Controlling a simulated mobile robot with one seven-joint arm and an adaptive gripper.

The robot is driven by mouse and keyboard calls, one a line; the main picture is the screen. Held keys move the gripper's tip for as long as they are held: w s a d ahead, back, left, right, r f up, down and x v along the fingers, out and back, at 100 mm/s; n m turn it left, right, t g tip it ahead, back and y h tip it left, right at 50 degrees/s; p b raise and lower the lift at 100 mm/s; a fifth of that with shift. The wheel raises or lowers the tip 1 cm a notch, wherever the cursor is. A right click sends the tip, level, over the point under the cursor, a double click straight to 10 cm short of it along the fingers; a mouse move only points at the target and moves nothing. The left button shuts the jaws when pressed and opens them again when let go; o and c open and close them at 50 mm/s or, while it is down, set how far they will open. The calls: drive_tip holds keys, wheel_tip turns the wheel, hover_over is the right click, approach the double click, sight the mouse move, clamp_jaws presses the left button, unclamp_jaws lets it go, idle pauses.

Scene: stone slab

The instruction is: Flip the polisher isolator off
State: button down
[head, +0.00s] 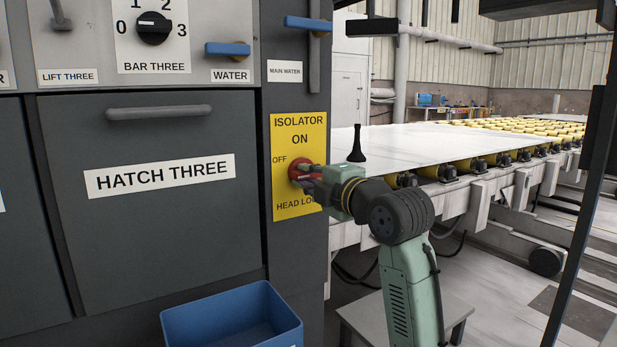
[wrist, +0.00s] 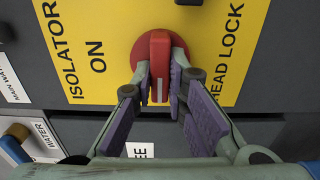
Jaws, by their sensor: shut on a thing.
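The polisher isolator is a red rotary knob (head: 297,171) on a yellow plate (head: 310,135), with ON above, OFF at left and HEAD LOCK below, partly hidden. My gripper (head: 308,180) reaches it from the right. In the wrist view, my gripper (wrist: 161,74) is shut on the raised handle of the red knob (wrist: 159,48), one purple-padded finger on each side. The handle lies sideways on the panel. Its white mark is at the lower end in the wrist view, toward the OFF side. The OFF word is hidden there.
A blue bin (head: 232,318) stands below the panel. HATCH THREE (head: 158,200) with its bar handle is at left. Blue water levers (head: 228,49) and the BAR THREE dial (head: 153,28) are above. A white slab (head: 430,143) lies on yellow rollers at right.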

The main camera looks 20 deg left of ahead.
drive_tip(key=c, duration=1.6)
unclamp_jaws()
drive_tip(key=v, duration=1.2)
drive_tip(key=shift+s+a, duration=0.1)
